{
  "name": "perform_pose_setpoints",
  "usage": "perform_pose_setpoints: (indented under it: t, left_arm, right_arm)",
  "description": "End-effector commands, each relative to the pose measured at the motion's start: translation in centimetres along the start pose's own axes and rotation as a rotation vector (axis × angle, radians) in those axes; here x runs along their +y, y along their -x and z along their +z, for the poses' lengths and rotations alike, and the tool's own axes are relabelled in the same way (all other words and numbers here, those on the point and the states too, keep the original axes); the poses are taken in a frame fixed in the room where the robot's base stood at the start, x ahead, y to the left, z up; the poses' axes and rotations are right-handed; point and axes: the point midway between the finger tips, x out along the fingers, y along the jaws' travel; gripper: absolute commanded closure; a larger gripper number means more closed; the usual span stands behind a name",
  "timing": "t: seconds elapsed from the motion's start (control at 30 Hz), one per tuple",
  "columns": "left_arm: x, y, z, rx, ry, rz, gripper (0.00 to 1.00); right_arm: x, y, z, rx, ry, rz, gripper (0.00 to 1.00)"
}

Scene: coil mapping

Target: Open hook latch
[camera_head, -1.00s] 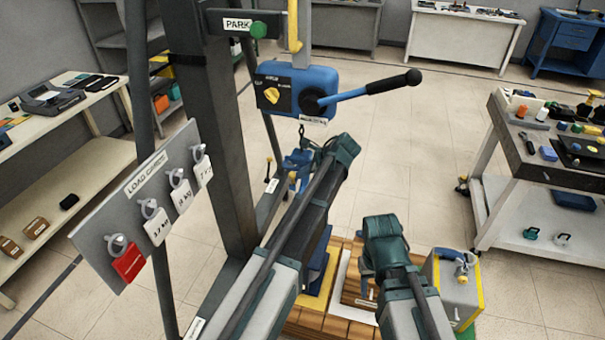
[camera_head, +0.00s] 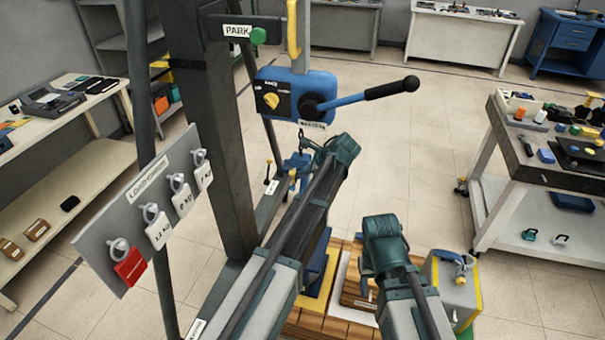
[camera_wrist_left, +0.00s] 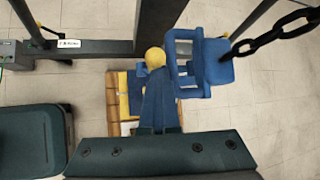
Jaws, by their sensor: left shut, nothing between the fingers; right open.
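The blue hook (camera_head: 297,160) hangs below the blue hoist (camera_head: 296,96), partly hidden by my left arm in the head view. In the left wrist view, the blue hook block (camera_wrist_left: 207,62) hangs on a dark chain (camera_wrist_left: 272,36). Beside it is a yellow knob (camera_wrist_left: 154,58) above a blue tapered piece. My left gripper (camera_head: 335,150) is shut and empty, close beside the hook; I cannot tell whether it touches. My right gripper (camera_head: 372,258) is open and empty, lower and to the right, above the pallet.
A wooden pallet (camera_head: 330,324) lies below the arms. A grey and yellow box (camera_head: 455,290) stands at its right. The dark post (camera_head: 215,130) and load chart board (camera_head: 105,228) are on the left. A tool cart (camera_head: 520,165) stands at right, with clear floor between.

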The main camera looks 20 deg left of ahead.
Motion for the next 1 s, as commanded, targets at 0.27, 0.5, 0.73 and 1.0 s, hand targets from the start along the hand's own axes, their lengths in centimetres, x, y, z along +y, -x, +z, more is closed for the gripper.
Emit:
perform_pose_setpoints:
  t: [0.27,0.5,0.73,1.0]
  left_arm:
    - [0.3,-0.7,-0.7,-0.005,0.001,0.004,1.0]
    - [0.3,-2.0,-3.1,-0.003,0.001,0.003,1.0]
    - [0.0,0.9,-2.9,-0.002,0.0,0.002,1.0]
    - [-0.1,5.0,-2.9,-0.001,-0.001,0.002,1.0]
  right_arm:
    - [-0.1,-1.1,-0.1,0.0,0.0,0.0,0.5]
    - [-0.3,-3.4,-0.2,0.0,0.0,0.0,0.5]
    - [-0.1,-1.0,-0.1,0.0,0.0,0.0,0.5]
    - [0.2,2.2,0.1,0.0,0.0,0.0,0.5]
